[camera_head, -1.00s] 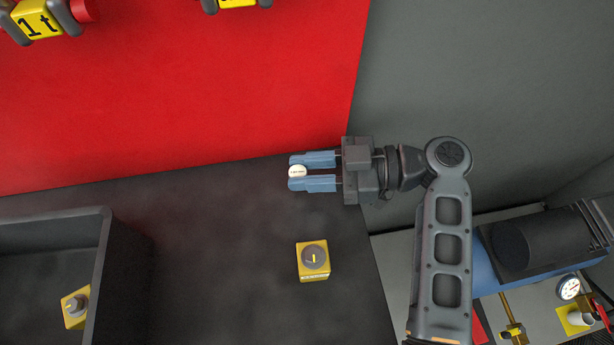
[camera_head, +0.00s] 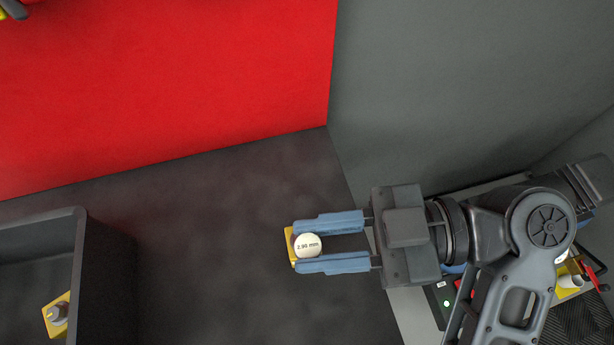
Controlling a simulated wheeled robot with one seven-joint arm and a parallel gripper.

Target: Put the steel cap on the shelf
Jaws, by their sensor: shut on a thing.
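Directly behind the disc, from this view, is a yellow block (camera_head: 290,243), mostly hidden by the fingers and disc. I cannot tell whether the disc touches the block or is above it. The dark flat surface (camera_head: 220,210) runs under them; I cannot tell whether it is the shelf.
A dark open bin (camera_head: 78,265) stands at the left with a yellow block (camera_head: 57,316) carrying a grey knob inside. A red panel (camera_head: 160,80) rises behind the surface, with a grey wall (camera_head: 450,80) to the right. The surface between bin and gripper is clear.

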